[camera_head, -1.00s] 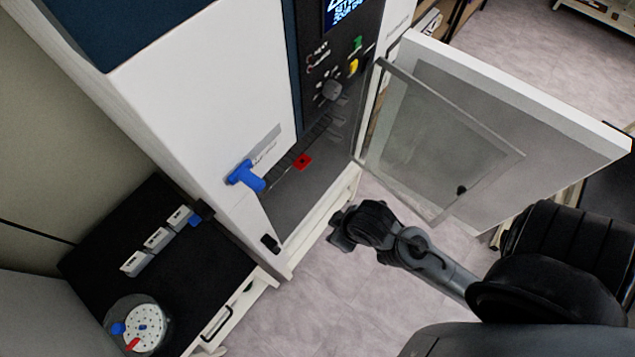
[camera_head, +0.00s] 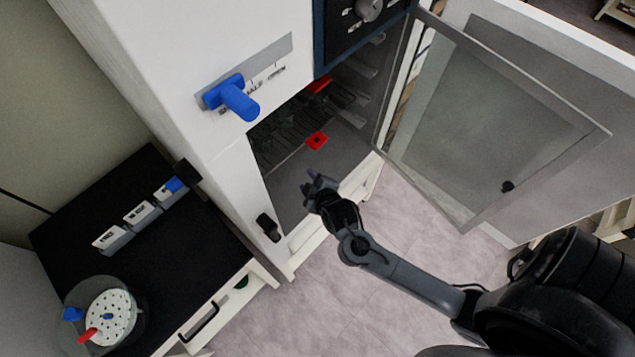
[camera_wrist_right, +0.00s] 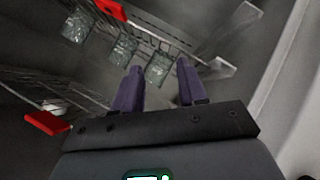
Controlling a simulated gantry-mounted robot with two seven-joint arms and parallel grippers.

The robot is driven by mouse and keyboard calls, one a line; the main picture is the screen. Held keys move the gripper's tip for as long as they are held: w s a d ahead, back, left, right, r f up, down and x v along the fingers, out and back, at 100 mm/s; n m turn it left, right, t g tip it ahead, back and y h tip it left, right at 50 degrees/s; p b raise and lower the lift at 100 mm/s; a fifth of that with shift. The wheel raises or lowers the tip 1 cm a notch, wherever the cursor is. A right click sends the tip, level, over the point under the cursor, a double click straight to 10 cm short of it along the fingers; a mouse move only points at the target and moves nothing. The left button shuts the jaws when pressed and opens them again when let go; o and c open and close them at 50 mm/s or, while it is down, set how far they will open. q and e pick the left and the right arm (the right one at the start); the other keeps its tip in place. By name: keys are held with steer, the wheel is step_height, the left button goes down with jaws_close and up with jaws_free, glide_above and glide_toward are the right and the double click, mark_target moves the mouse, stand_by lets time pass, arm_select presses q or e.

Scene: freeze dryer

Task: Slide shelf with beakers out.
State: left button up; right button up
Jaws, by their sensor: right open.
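The freeze dryer's chamber is open, and wire shelves (camera_head: 285,133) show inside it. A red handle (camera_head: 317,140) marks the front of one shelf, and a second red handle (camera_head: 320,84) sits higher and further back. In the right wrist view, several glass beakers (camera_wrist_right: 122,49) stand in a row on a rack, near a red handle (camera_wrist_right: 110,9). Another red handle (camera_wrist_right: 47,122) is at lower left there. My right gripper (camera_head: 318,183) is open at the chamber opening, below the nearer red handle. Its two fingers (camera_wrist_right: 159,85) are apart with nothing gripped. My left gripper is not in view.
The transparent door (camera_head: 490,120) is swung open on the right. A blue lever (camera_head: 238,99) juts from the white cabinet (camera_head: 180,60). A black-topped cart (camera_head: 170,260) at left holds small white boxes (camera_head: 142,214) and a round perforated container (camera_head: 108,315).

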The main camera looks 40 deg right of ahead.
steer(key=w+d+f+n+t+h+b, duration=0.25)
steer(key=w+d+f+b, duration=0.2)
steer(key=f, duration=0.25)
steer(key=n+t+h+b, duration=0.1)
steer(key=n+h+b, duration=0.1)
steer(key=h+b, duration=0.45)
glide_toward(314, 135)
steer(key=s+a+y, duration=0.1)
steer(key=s+a, duration=0.1)
steer(key=s, duration=0.1)
arm_select(q)
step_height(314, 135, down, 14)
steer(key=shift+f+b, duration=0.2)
steer(key=shift+b, duration=0.15)
arm_select(e)
steer(key=shift+d, duration=0.25)
steer(key=shift+w, duration=0.1)
steer(key=b+x, duration=0.2)
steer(key=x, duration=0.8)
steer(key=shift+w+d, duration=0.2)
steer(key=shift+w, duration=0.1)
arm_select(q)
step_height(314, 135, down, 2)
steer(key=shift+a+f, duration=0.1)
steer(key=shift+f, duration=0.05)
arm_select(e)
steer(key=shift+c, duration=1.2)
jaws_close()
